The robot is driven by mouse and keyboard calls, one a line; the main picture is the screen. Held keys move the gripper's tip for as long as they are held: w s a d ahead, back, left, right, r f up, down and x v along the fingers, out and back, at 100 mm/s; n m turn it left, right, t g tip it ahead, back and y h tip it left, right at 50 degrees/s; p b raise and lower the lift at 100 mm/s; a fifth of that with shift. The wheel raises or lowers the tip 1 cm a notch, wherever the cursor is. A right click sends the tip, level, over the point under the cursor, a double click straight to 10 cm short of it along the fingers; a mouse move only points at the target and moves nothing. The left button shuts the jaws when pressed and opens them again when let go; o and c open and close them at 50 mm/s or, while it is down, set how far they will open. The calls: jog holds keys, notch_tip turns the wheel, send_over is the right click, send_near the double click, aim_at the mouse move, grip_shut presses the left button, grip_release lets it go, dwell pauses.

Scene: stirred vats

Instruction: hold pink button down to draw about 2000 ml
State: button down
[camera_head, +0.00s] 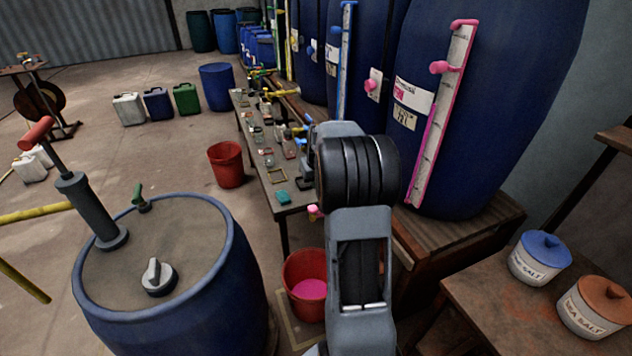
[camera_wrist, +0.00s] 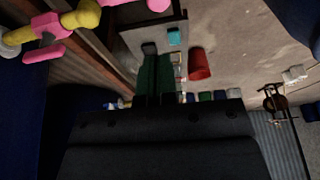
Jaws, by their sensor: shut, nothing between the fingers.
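A pink round button (camera_head: 371,86) sits on a white plate on a blue vat. The large blue vat (camera_head: 480,120) has a pink-edged level gauge (camera_head: 437,115) with a pink knob (camera_head: 440,67). A red bucket (camera_head: 305,262) below holds pink liquid (camera_head: 311,289). In the wrist view, a pink and yellow tap fitting (camera_wrist: 55,25) is at the upper left, and a pink part (camera_wrist: 158,5) is at the top edge. My gripper (camera_wrist: 157,58) is shut and empty, its green-looking fingers apart from the pink parts. My arm hides the gripper in the head view.
A narrow bench (camera_head: 262,150) with small jars and a teal item (camera_head: 281,197) runs behind my arm. A blue drum (camera_head: 175,290) with a pump stands at front left. Salt tubs (camera_head: 541,258) stand on a side table at right. The left floor has open room.

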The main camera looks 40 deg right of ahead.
send_near(314, 209)
jog(key=w+f, duration=0.2)
jog(key=f, duration=0.1)
jog(key=w+f, duration=0.1)
jog(key=shift+w+d+f, duration=0.25)
jog(key=shift+d+f, duration=0.1)
jog(key=shift+d, duration=0.05)
jog(key=shift+f, duration=0.95)
notch_tip(314, 209, down, 2)
jog(key=shift+f+b, duration=0.25)
jog(key=shift+b, duration=0.95)
jog(key=shift+s+a+f, duration=0.1)
jog(key=shift+s+f, duration=0.05)
jog(key=shift+s, duration=0.1)
notch_tip(314, 209, up, 6)
jog(key=p, duration=0.3)
jog(key=shift+w+f, duration=0.2)
jog(key=shift+f, duration=0.05)
jog(key=v, duration=0.9)
jog(key=shift+r, duration=0.35)
